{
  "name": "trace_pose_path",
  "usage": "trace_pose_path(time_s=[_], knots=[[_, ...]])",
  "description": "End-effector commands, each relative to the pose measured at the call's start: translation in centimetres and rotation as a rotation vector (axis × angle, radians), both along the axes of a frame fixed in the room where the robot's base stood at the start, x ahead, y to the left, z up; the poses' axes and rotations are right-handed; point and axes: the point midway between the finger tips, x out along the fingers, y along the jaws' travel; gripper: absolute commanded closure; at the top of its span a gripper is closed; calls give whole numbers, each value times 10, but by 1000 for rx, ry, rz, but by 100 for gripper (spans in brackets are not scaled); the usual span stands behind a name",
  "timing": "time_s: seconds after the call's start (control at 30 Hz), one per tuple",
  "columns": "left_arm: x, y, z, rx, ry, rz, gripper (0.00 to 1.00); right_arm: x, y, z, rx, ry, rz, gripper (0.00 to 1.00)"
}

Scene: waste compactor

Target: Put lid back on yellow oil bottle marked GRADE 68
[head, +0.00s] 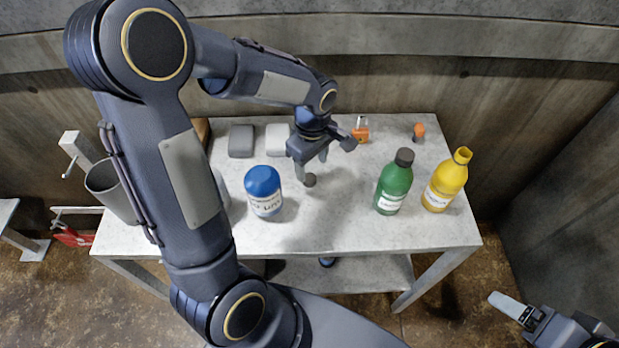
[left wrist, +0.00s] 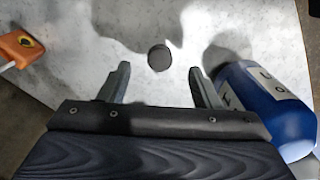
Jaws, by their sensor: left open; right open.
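The yellow bottle (head: 446,180) stands upright without a lid at the right end of the table; its label is too small to read. A small dark round lid (head: 309,180) lies on the tabletop between the blue container and the green bottle. It also shows in the left wrist view (left wrist: 159,58), just beyond and between the fingertips. My left gripper (head: 318,170) is open and empty above the table, pointing down close to the lid. Its fingers show in the left wrist view (left wrist: 160,78). My right gripper (head: 510,308) is at the lower right, off the table, open and empty.
The blue container (head: 263,190) stands left of the lid, close to my left gripper's finger in the left wrist view (left wrist: 262,100). A capped green bottle (head: 394,185) stands beside the yellow one. An orange padlock-like item (head: 361,130) and orange-topped object (head: 419,131) sit at the back.

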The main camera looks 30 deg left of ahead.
Motion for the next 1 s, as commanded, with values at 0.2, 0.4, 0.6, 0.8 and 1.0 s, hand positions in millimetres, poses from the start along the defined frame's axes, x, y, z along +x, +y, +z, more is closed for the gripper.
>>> trace_pose_path(time_s=[0.2,0.4,0.6,0.8,1.0], knots=[[0,0,0,0,-1,0,43,0,0,0,0,0,0,18],[0,6,-24,1,4,1,43,0,0,2,0,0,0,18],[1,7,-48,0,0,0,43,0,0,1,0,0,0,18],[1,7,-52,0,-1,0,43,0,0,1,0,0,0,18],[1,7,-51,0,-2,0,43,0,0,1,0,0,0,18]])
